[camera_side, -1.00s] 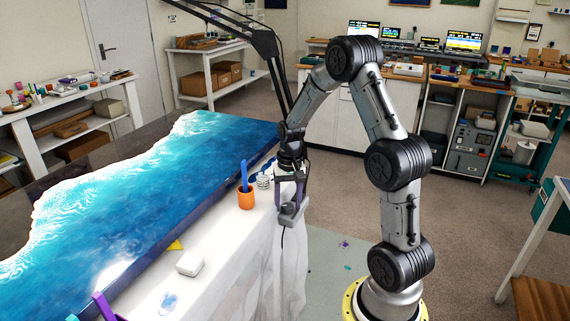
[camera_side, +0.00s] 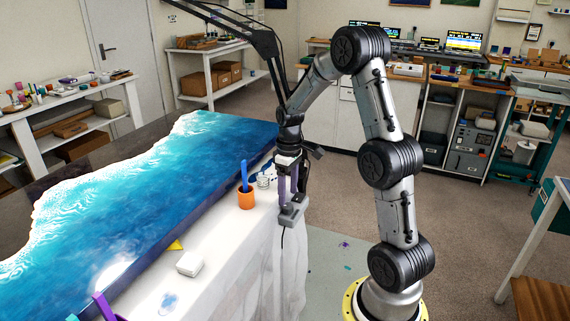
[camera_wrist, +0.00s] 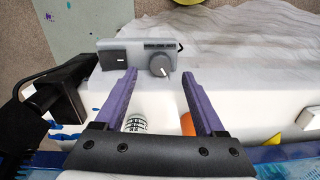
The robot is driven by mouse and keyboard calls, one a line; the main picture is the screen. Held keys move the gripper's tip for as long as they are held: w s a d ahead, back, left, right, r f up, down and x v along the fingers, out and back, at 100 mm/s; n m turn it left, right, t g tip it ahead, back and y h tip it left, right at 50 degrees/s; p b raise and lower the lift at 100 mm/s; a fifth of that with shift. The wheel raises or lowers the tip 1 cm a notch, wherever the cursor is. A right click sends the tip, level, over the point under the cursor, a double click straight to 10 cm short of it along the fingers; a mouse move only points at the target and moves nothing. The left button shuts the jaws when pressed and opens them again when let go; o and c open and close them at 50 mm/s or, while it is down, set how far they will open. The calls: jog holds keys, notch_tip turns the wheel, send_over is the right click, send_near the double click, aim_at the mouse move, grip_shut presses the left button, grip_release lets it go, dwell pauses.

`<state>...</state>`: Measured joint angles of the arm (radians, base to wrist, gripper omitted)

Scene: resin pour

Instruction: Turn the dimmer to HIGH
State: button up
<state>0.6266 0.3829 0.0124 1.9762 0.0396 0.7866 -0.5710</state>
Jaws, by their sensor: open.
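The dimmer is a grey box (camera_wrist: 137,47) with a black rocker switch (camera_wrist: 113,59) and a round dark knob (camera_wrist: 160,65). The knob's white pointer mark aims to the lower right in the wrist view; no HIGH label is readable. In the side view the dimmer (camera_side: 291,216) sits at the white-draped table's right edge. My gripper (camera_wrist: 158,74) is open, its purple fingers spread on either side of the knob's line and apart from it. In the side view my gripper (camera_side: 292,192) hangs just above the dimmer; the knob is not clear there.
An orange cup (camera_side: 246,200) with a blue stick and a small white printed cup (camera_side: 263,182) stand close left of my gripper. The blue resin panel (camera_side: 150,190) lies beyond them. A white box (camera_side: 189,263) and a yellow piece (camera_side: 175,246) lie nearer the camera.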

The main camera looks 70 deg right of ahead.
aim_at(289, 204)
jog(key=w+a+r+n, duration=0.1)
jog(key=a+r, duration=0.3)
jog(key=r, duration=1)
jog(key=s+a+r+n+t, duration=0.1)
jog(key=s+a+r+t, duration=0.1)
jog(key=a, duration=0.5)
jog(key=s+a+r+n+t+h, duration=0.1)
jog(key=s+a+r+t, duration=0.1)
jog(key=s+a, duration=0.4)
jog(key=shift+s+a+r+n, duration=0.2)
jog(key=shift+a+r+n, duration=0.1)
jog(key=shift+a+r, duration=0.5)
jog(key=shift+d+r, duration=0.1)
